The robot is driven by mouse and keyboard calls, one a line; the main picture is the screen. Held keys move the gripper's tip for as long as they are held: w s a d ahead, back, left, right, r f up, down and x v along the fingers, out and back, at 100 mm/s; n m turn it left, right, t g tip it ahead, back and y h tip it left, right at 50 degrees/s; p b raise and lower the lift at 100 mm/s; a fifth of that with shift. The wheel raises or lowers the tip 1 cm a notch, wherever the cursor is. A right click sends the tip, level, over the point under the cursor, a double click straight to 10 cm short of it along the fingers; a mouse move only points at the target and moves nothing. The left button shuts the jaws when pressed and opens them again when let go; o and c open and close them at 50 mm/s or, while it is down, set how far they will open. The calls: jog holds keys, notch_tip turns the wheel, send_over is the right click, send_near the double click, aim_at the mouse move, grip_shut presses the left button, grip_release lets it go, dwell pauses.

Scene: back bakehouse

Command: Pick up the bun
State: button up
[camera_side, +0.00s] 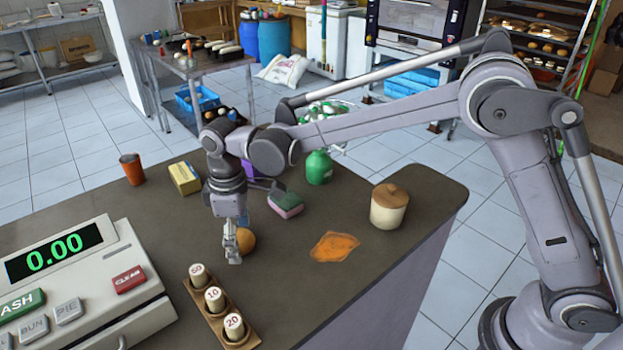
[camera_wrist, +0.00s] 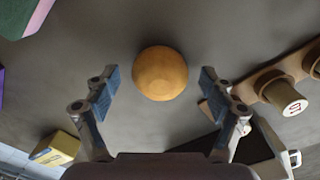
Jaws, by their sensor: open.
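The bun (camera_side: 246,240) is round and golden brown and rests on the dark counter (camera_side: 330,300). In the side view it is partly hidden behind my gripper (camera_side: 232,245), which points down close to it. In the wrist view the whole bun (camera_wrist: 160,73) shows upper centre. My gripper (camera_wrist: 158,90) is open there, with one blue-padded finger to the left of the bun and one to the right. Gaps show between the bun and both fingers in that view, and nothing is held.
A wooden rack with numbered weights (camera_side: 215,300) stands near the gripper, beside a cash register (camera_side: 80,290). A sponge (camera_side: 286,204), green bottle (camera_side: 319,168), yellow box (camera_side: 185,178), orange cup (camera_side: 132,169) and lidded jar (camera_side: 388,207) stand around. An orange spill (camera_side: 334,247) lies right.

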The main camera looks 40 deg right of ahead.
jog(key=c, duration=1.2)
jog(key=shift+r, duration=0.1)
